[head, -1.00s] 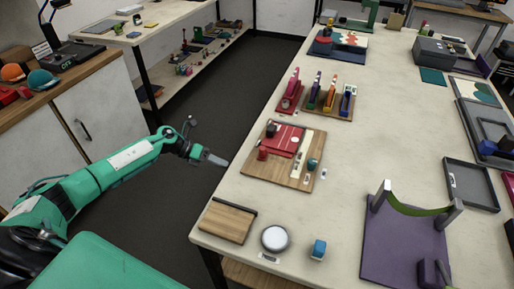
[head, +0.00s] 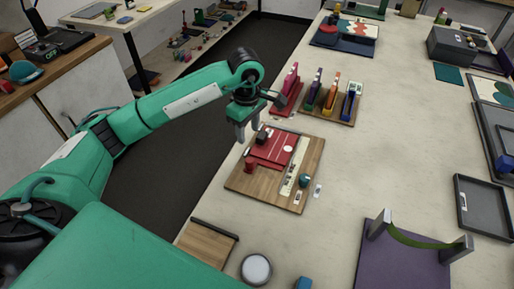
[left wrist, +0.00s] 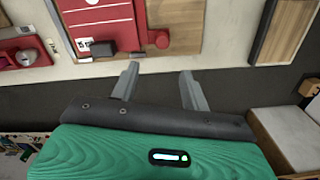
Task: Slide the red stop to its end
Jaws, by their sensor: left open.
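A wooden board (head: 262,187) lies near the table's left edge. On it are a red plate (head: 278,148), a small black block (head: 262,137), a pale strip (head: 297,166) and a teal knob (head: 304,180). A short red upright piece, seemingly the red stop (head: 250,166), stands by the board's left side. It seems to show in the left wrist view too (left wrist: 161,39), beside the black block (left wrist: 102,48). My left gripper (head: 248,133) is open and empty, fingers pointing down, above the table edge by the board's far left corner. In the wrist view its fingertips (left wrist: 158,72) are apart, touching nothing.
Behind the board stand a red stand (head: 289,90) and a wooden rack of coloured pieces (head: 330,108). In front are a wooden tray (head: 207,245) and a round white disc (head: 256,269). A purple base with a green arch (head: 400,265) stands right.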

